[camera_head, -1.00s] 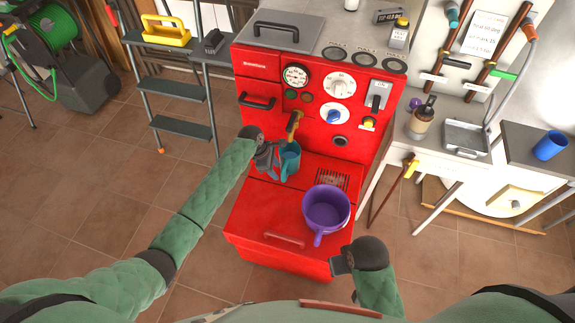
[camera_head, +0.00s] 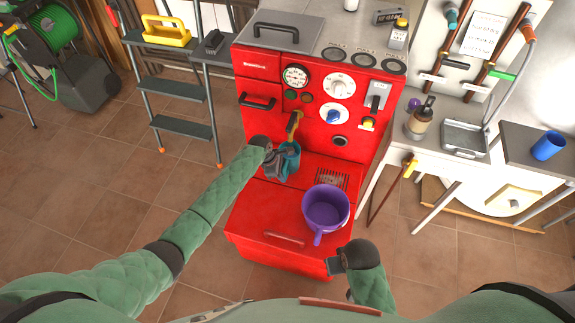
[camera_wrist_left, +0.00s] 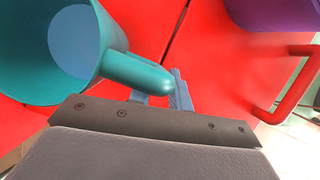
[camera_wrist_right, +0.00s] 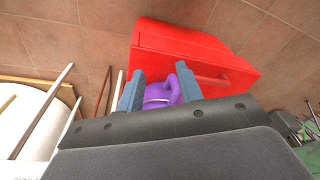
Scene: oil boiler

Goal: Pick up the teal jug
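The teal jug (camera_head: 291,162) stands on the red boiler's ledge, below its front panel. My left gripper (camera_head: 275,164) is at the jug's left side in the head view and partly covers it. In the left wrist view the jug (camera_wrist_left: 35,50) fills the upper left, and its handle (camera_wrist_left: 140,72) reaches to the left fingers (camera_wrist_left: 160,96). The handle hides part of one finger, so whether they grip it is unclear. My right gripper (camera_wrist_right: 158,92) is open and empty, in front of the boiler's lower right corner.
A purple pot (camera_head: 325,208) sits on the red boiler (camera_head: 265,215), right of the jug, its handle pointing forward. A yellow-handled tap (camera_head: 294,124) juts out just above the jug. A step ladder (camera_head: 180,92) stands left, and a white workbench (camera_head: 450,160) stands right.

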